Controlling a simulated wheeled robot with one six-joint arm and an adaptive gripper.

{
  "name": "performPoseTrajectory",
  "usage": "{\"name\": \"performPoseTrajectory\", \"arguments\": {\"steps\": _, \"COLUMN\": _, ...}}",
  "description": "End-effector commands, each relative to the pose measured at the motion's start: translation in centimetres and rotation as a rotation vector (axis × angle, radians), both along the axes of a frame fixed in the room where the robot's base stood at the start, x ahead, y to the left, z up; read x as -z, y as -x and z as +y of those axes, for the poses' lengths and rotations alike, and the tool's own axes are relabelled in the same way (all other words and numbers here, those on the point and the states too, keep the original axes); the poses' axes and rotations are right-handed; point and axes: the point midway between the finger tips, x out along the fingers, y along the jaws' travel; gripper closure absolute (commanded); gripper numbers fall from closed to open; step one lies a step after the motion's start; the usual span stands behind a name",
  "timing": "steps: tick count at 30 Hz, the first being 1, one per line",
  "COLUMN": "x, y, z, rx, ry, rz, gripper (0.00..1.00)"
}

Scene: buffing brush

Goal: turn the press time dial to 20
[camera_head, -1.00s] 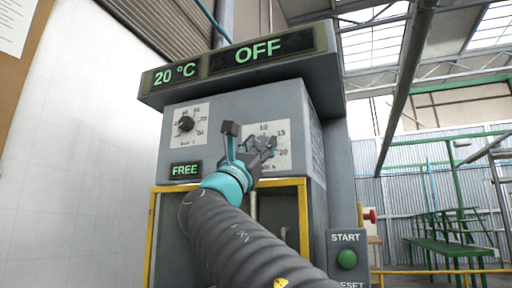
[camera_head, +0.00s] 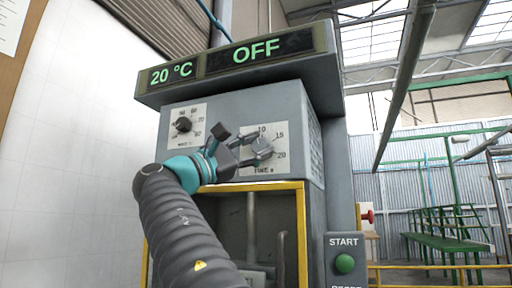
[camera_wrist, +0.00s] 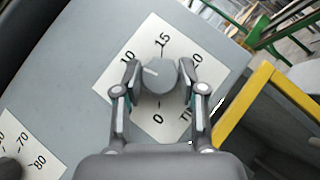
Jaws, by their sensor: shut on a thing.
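The press time dial (camera_wrist: 158,80) is a grey round knob on a white scale plate (camera_wrist: 150,32) marked 0, 10, 15 and 20. Its white pointer line is turned toward the 10 mark in the wrist view. In the head view the dial (camera_head: 262,148) shows on the right of the machine's grey front. My gripper (camera_wrist: 159,79) is shut on the dial, one finger on each side of it. In the head view my gripper (camera_head: 249,150) reaches it from the left and covers part of the plate.
A second dial (camera_head: 183,125), with marks including 70 and 80, sits to the left on the same panel. The display (camera_head: 256,52) above reads 20 °C and OFF. A yellow frame (camera_head: 305,225) surrounds the opening below. A green START button (camera_head: 345,263) is at lower right.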

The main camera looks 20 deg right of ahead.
Motion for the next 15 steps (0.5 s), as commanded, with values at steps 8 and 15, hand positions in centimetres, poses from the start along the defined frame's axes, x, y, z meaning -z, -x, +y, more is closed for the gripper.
{"name": "performPoseTrajectory", "arguments": {"steps": 8, "x": 0.08, "y": -0.15, "z": 0.09, "rx": -0.001, "ry": -0.044, "rz": -0.03, "gripper": 0.94}}
{"name": "performPoseTrajectory", "arguments": {"steps": 15, "x": 0.04, "y": -0.07, "z": 0.06, "rx": 0.0, "ry": -0.056, "rz": -0.038, "gripper": 0.94}}
